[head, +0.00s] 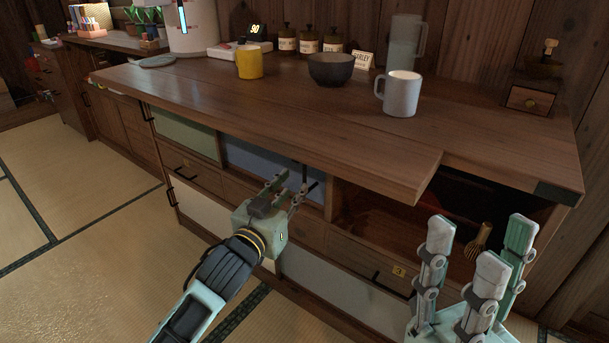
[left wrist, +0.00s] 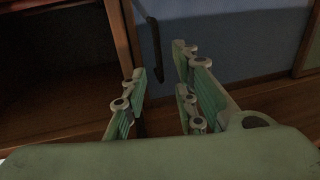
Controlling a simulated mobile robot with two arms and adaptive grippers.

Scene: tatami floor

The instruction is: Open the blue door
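The blue door (head: 262,160) is a flat panel in the low cabinet's front, under the countertop, between a green panel and an open compartment. It sits flush in its frame and looks shut. It also shows in the left wrist view (left wrist: 225,35), with a dark vertical handle (left wrist: 151,48) near its left edge there. My left gripper (head: 293,186) is in front of the door's right part; its fingers are apart and empty. In the wrist view the handle lies just beyond the gap between the fingertips, with contact unclear. My right gripper (head: 482,238) is open and empty at the lower right.
The wooden countertop (head: 300,115) overhangs the door and carries a yellow mug (head: 249,62), a dark bowl (head: 331,69) and a white mug (head: 398,94). A green panel (head: 184,134) is left of the door. An open compartment (head: 385,220) is right of it. Drawers lie below.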

